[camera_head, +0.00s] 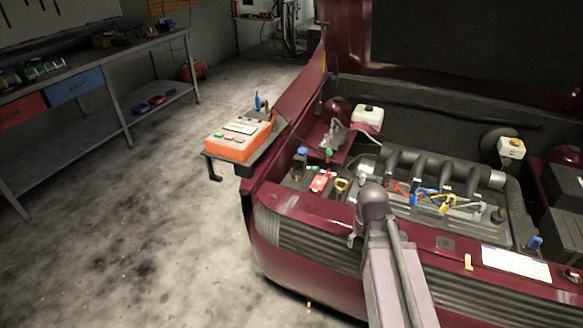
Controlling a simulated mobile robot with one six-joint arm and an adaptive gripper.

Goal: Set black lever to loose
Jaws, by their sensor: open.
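My arm (393,275) reaches up from the bottom of the camera_head view over the front of a dark red car. It ends in a rounded grey joint (373,198) above the engine bay's front edge. My gripper's fingers cannot be made out. A small black bent piece (213,168) hangs at the left of the dark shelf under an orange box; it may be the black lever, but I cannot tell for sure. It stands apart from my arm. No loose or tight marking is readable.
The orange box (238,139) sits on a shelf at the car's left corner. The engine (425,185) has several coloured connectors. A red part (321,181) and yellow ring (341,184) lie left of my arm. A workbench (98,53) stands far left; the floor between is clear.

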